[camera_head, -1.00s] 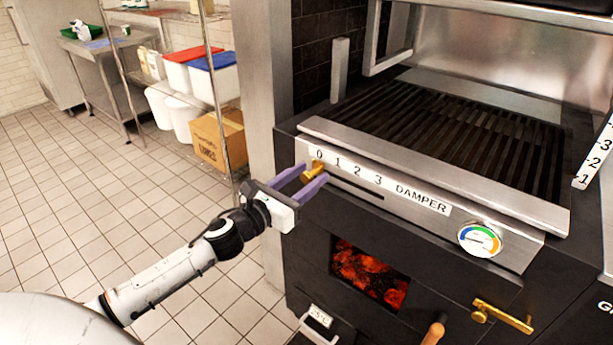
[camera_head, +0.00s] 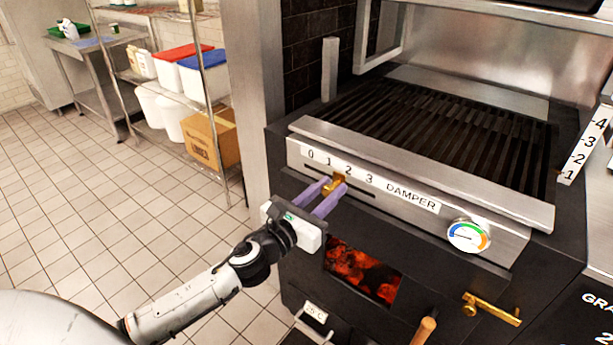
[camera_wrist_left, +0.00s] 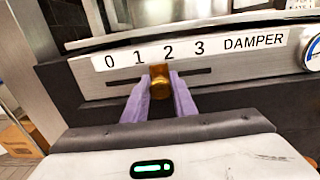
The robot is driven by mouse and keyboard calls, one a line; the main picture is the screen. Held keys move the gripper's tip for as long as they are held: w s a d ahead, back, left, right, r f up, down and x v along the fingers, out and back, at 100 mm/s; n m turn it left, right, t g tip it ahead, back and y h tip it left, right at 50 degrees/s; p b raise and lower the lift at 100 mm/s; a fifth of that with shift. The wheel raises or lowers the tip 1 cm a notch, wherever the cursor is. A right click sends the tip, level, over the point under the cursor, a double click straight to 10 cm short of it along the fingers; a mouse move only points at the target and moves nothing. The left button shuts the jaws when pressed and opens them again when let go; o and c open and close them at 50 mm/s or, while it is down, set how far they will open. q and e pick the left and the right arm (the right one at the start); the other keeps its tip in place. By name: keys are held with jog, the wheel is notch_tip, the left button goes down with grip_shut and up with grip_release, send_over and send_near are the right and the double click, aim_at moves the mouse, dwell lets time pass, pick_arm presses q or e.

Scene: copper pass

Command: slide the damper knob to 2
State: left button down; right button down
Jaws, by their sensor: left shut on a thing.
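The brass damper knob (camera_head: 337,184) sits in the slot under the printed scale 0 1 2 3 (camera_head: 340,167) on the grill's steel front. In the left wrist view the knob (camera_wrist_left: 160,79) stands below the 2, slightly to its left, well past the 1. My left gripper (camera_head: 330,192) has its purple fingers shut on the knob, one on each side. It also shows in the left wrist view (camera_wrist_left: 160,87). The slot (camera_wrist_left: 195,72) is bare on both sides of the knob. My right gripper is not in view.
A temperature dial (camera_head: 468,236) is at the right of the front panel. Below are a glowing firebox window (camera_head: 362,271), a brass latch (camera_head: 491,309) and a wooden handle (camera_head: 424,331). Open tiled floor (camera_head: 120,215) lies to the left.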

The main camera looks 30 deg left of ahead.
pick_arm(q)
jog(key=shift+s+d, duration=0.1)
jog(key=shift+d, duration=0.95)
jog(key=c, duration=1.5)
grip_release()
jog(key=shift+a, duration=0.1)
jog(key=shift+s+a+b, duration=0.2)
jog(key=shift+s+b, duration=0.1)
jog(key=shift+s, duration=2.3)
jog(key=shift+s+a+b, duration=0.2)
jog(key=shift+s+b, duration=0.1)
jog(key=shift+s, duration=2.25)
